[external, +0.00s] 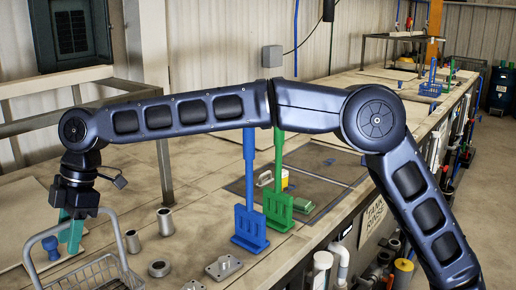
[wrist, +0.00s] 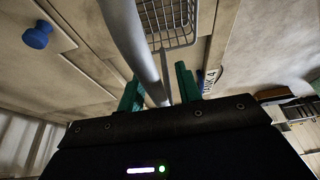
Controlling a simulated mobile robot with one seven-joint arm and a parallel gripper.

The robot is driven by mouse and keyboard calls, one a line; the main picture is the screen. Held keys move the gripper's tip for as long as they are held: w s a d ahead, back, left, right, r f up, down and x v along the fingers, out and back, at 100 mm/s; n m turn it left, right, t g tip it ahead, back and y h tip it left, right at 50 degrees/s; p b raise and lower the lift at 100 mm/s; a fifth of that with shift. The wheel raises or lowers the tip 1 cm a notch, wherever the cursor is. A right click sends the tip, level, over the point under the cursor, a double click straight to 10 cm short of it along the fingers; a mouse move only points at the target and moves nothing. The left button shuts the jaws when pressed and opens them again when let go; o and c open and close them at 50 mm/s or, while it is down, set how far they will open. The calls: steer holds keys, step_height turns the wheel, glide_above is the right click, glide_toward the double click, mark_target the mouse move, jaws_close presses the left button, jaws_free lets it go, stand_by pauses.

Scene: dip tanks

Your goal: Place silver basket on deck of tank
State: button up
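The silver wire basket (external: 95,274) is at the bottom left of the external view, cut off by the frame edge. Its grey handle (external: 48,233) arches up to my gripper (external: 69,232). In the wrist view the handle (wrist: 136,42) runs down between the two green fingers of my gripper (wrist: 158,90), with the wire basket (wrist: 168,22) beyond. The fingers stand apart on either side of the handle, and I see small gaps beside it. Whether the basket rests on the surface below is cut off. The tank deck (external: 205,195) is a long beige top.
Metal fittings (external: 165,222) and a flange (external: 223,268) stand right of the basket. Blue (external: 250,225) and green (external: 278,205) paddle-like tools stand on the deck. A dark panel (external: 325,165) lies behind them. A blue knob (wrist: 37,35) is left in the wrist view.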

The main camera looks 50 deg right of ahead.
steer(key=v, duration=1.1)
steer(key=shift+r, duration=0.1)
steer(key=shift+d+r, duration=0.25)
steer(key=shift+r, duration=0.25)
steer(key=shift+d, duration=0.1)
steer(key=s+d+f+m+t+h, duration=0.15)
steer(key=s+d+m, duration=0.35)
steer(key=s+d, duration=0.8)
steer(key=s+d+f+m+t+h, duration=0.15)
steer(key=s+d+m, duration=0.35)
steer(key=s+d, duration=0.75)
steer(key=s+d+f+m, duration=0.4)
steer(key=s+d+f, duration=0.3)
steer(key=d, duration=0.3)
steer(key=s+d+f+m+t+h, duration=0.1)
steer(key=s+d+f+m, duration=0.3)
steer(key=s+d+f, duration=0.4)
steer(key=s+d, duration=0.2)
steer(key=shift+s+t, duration=0.3)
